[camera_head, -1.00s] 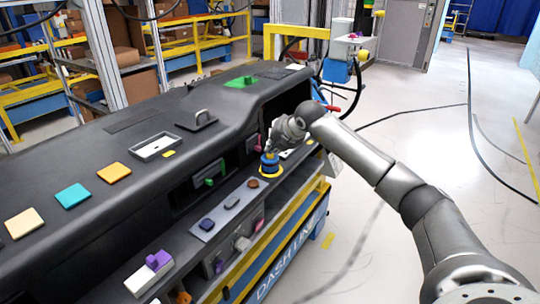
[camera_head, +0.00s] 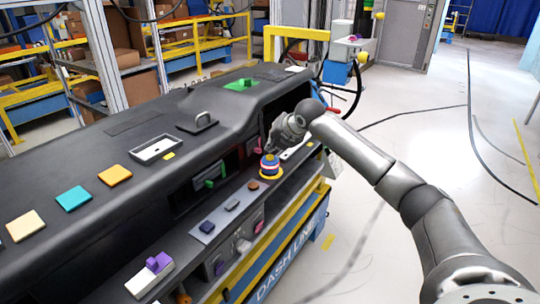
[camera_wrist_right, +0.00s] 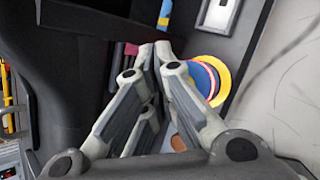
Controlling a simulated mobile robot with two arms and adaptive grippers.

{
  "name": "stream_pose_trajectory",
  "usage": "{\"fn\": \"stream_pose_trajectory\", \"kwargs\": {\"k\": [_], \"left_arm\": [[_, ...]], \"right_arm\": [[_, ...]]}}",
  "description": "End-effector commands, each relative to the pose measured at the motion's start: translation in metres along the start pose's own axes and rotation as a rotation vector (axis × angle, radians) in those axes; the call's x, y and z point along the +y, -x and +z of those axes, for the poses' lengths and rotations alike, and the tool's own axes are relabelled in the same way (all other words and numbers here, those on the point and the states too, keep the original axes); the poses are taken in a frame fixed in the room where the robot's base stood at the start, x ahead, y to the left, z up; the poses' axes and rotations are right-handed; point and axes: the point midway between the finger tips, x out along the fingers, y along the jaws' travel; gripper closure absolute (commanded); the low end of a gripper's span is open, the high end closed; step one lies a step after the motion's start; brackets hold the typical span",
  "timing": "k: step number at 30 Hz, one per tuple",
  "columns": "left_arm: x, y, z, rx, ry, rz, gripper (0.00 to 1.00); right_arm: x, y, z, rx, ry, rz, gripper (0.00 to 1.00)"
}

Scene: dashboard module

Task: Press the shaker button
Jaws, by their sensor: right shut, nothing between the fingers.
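A round button (camera_head: 270,167) with a blue top, a red band and a yellow base stands on the dashboard's lower ledge. It looks like the shaker button; I see no label. It also shows in the right wrist view (camera_wrist_right: 210,80), just right of my fingertips and partly behind one finger. My right gripper (camera_head: 272,148) is shut and empty, with its fingertips (camera_wrist_right: 160,52) close together. In the head view the tips are just above and behind the button; I cannot tell whether they touch it. My left gripper is not in view.
A brown round button (camera_head: 253,184) and dark switches (camera_head: 207,226) share the ledge. A green lever (camera_head: 216,173) and a pink part (camera_head: 257,146) are in the recess behind. Coloured tiles (camera_head: 115,175) lie on the dashboard top. Open floor (camera_head: 430,130) is at the right.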

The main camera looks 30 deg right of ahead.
Motion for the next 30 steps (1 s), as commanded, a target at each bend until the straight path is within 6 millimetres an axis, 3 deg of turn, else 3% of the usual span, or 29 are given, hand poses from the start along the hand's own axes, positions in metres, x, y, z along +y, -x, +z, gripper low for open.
{"fn": "stream_pose_trajectory", "kwargs": {"k": [10,24,30], "left_arm": [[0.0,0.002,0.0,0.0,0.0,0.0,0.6],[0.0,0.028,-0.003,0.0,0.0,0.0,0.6],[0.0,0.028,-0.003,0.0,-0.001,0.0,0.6]], "right_arm": [[0.002,0.003,0.002,0.0,0.0,0.001,1.0],[0.025,0.034,0.025,-0.001,0.0,0.001,1.0],[0.025,0.035,0.025,0.001,0.0,0.0,1.0]]}}
